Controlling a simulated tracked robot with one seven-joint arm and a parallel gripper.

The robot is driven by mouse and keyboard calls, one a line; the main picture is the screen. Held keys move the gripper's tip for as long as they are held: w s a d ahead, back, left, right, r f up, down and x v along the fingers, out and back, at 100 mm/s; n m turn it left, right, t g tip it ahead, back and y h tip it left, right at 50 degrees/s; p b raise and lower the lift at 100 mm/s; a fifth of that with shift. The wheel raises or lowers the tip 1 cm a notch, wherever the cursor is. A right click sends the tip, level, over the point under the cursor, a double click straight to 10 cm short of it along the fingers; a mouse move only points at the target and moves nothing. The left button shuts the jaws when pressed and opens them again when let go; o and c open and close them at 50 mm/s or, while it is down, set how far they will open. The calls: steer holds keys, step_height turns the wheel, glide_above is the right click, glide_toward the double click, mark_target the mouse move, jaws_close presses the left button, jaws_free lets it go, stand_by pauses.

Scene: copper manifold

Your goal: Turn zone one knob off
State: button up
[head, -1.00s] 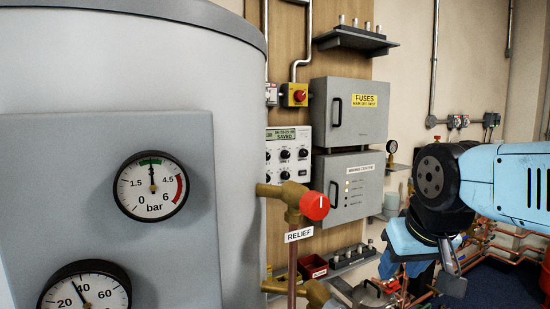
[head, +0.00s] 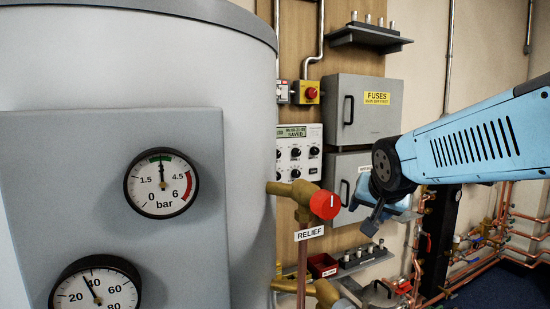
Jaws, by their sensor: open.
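A white control panel (head: 299,152) with several black knobs and a small green display reading "SAVED" is on the wooden backboard, partly hidden by the grey tank. No zone label on its knobs is legible, so I cannot tell which one is zone one. My gripper (head: 372,222) is at the right of the panel and lower, in front of the grey wiring box, apart from the knobs. Its fingers are small and dark in this view, and nothing shows between them.
The big grey tank (head: 130,60) with a pressure gauge (head: 161,183) fills the left. A red relief valve knob (head: 325,204) sticks out between tank and gripper. A grey fuse box (head: 365,115) is above my gripper. Copper pipes (head: 520,225) run at the right.

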steer(key=w+a+r+m+t+y, duration=0.1)
steer(key=w+a+m+t, duration=0.1)
steer(key=w, duration=0.4)
steer(key=w+a+r+m+t+y, duration=0.1)
steer(key=w+a+r+m+t, duration=0.1)
steer(key=w, duration=0.5)
steer(key=m+t+y, duration=0.3)
steer(key=m+y, duration=0.1)
steer(key=y, duration=0.2)
glide_toward(280, 156)
steer(key=x, duration=0.4)
steer(key=a+x, duration=0.1)
steer(key=x, duration=0.3)
steer(key=shift+s+r, duration=0.15)
steer(key=shift+r, duration=0.05)
